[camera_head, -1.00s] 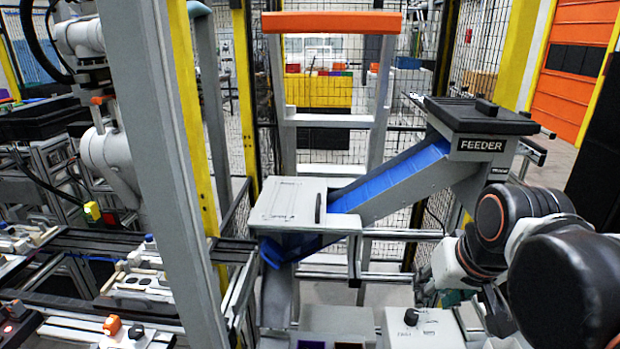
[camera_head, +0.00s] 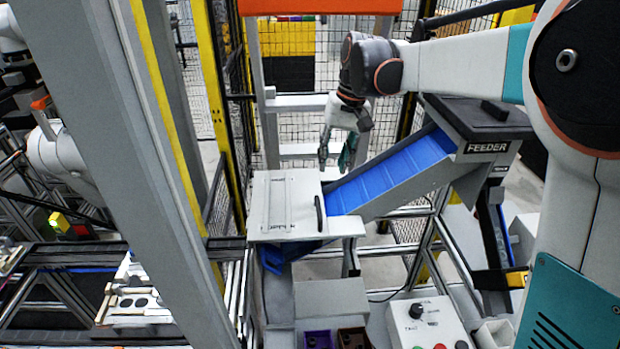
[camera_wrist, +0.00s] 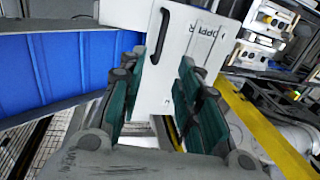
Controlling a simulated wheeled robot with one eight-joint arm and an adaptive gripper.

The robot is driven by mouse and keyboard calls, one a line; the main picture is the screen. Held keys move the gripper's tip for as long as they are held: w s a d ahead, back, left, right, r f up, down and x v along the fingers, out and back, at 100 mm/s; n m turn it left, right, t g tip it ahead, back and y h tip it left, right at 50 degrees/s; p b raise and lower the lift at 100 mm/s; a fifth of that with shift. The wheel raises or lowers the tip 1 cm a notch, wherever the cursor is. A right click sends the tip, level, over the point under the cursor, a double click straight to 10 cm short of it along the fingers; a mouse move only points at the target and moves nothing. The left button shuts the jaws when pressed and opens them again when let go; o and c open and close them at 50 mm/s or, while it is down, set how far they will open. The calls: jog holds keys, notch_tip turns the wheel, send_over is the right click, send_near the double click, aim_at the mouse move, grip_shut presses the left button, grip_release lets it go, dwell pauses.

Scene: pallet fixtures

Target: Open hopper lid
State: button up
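The hopper lid (camera_head: 275,205) is a pale grey-white panel with a black bar handle (camera_head: 319,212) near its right edge. It lies flat and closed on top of the hopper at the lower end of the blue conveyor. In the wrist view the lid (camera_wrist: 196,42) carries partly visible "HOPPER" lettering, and its dark handle (camera_wrist: 157,36) shows beyond the fingers. My gripper (camera_head: 335,162) hangs above the lid's far right corner. In the wrist view my gripper (camera_wrist: 160,75) has its teal-padded fingers apart, with nothing clearly held between them.
The blue conveyor (camera_head: 392,172) climbs right to the dark-topped feeder (camera_head: 487,122). A grey post (camera_head: 150,170) and yellow frame stand left of the hopper. A control box (camera_head: 430,318) with a knob and buttons sits in front. Mesh fencing is behind.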

aim_at(319, 206)
jog(key=a+f, duration=0.1)
jog(key=f, duration=0.3)
jog(key=a+f, duration=0.1)
jog(key=f, duration=0.8)
jog(key=shift+a+f+b, duration=0.25)
jog(key=shift+a+b, duration=0.1)
jog(key=shift+a, duration=0.05)
grip_shut()
